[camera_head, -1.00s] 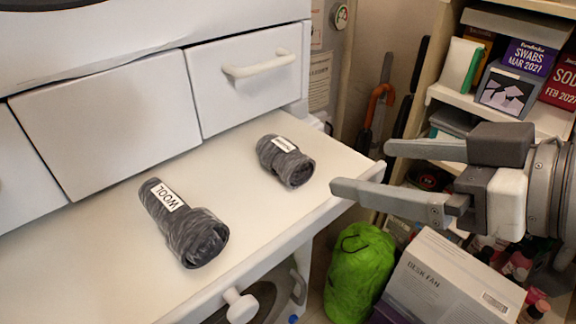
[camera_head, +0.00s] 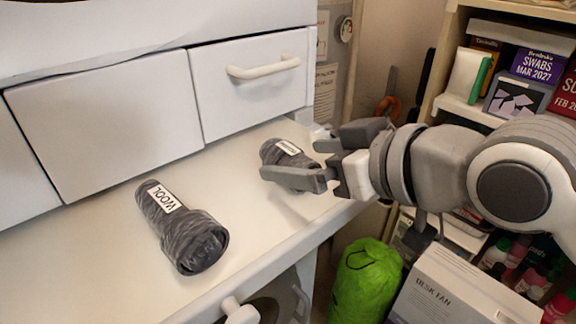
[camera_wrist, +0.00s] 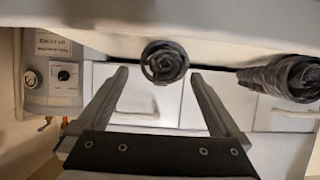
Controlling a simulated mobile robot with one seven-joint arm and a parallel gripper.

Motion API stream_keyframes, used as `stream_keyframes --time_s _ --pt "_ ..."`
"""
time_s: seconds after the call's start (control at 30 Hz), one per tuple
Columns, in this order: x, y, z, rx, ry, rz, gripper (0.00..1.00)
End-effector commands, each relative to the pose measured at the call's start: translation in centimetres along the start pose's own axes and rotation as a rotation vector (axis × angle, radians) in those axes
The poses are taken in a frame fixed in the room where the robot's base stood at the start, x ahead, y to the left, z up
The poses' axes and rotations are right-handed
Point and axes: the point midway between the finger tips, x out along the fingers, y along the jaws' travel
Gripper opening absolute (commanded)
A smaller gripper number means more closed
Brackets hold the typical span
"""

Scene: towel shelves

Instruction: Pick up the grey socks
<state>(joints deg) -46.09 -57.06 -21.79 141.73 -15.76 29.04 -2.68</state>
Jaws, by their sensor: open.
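Two rolled grey sock bundles lie apart on the white surface. The right bundle (camera_head: 278,152) has a small white label too small to read. The left bundle (camera_head: 182,228) is larger and labelled "WOOL". My gripper (camera_head: 292,163) is open at the right bundle, one finger crossing in front of it and hiding its lower part. In the wrist view the rolled end of the right bundle (camera_wrist: 164,62) shows between the two fingertips of my gripper (camera_wrist: 159,72), with gaps on both sides. The left bundle (camera_wrist: 284,78) shows at the right there, outside the fingers.
White drawer fronts (camera_head: 108,125) stand behind the surface, one with a handle (camera_head: 263,68). The surface edge runs below my gripper. A green bag (camera_head: 364,282), a desk fan box (camera_head: 452,290) and a stocked shelf lie to the right. The surface between the bundles is clear.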

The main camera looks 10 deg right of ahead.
Motion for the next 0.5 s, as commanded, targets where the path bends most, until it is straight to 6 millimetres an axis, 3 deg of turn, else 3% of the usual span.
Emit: stream_keyframes --time_s 0.23,0.5 --pt "2.9 0.0 0.0 0.0 -0.001 0.0 1.0" --pt "3.4 0.0 -0.2 0.0 0.001 0.0 1.0"
